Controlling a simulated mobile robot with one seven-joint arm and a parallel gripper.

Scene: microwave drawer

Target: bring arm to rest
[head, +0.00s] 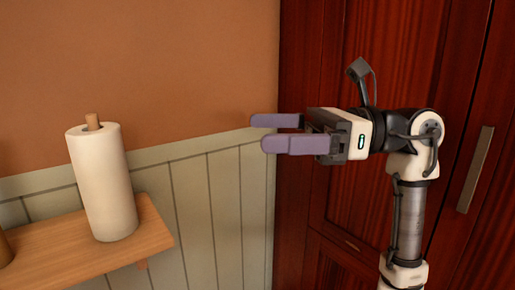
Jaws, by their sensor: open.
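My gripper (263,133) is in the middle of the head view, at the end of my raised arm. Its two purple fingers point left and stand apart with nothing between them. It is in front of the corner where the panelled wall meets the dark red wooden cabinet. My arm comes up from the lower right and bends at a joint beside the cabinet front. No microwave or drawer of one can be made out in this view.
A wooden shelf (155,228) at the lower left holds a paper towel roll (103,185). A brown object (4,248) is cut off at the left edge. The tall cabinet (330,215) with a metal handle (475,170) stands behind my arm. The space left of my fingers looks clear.

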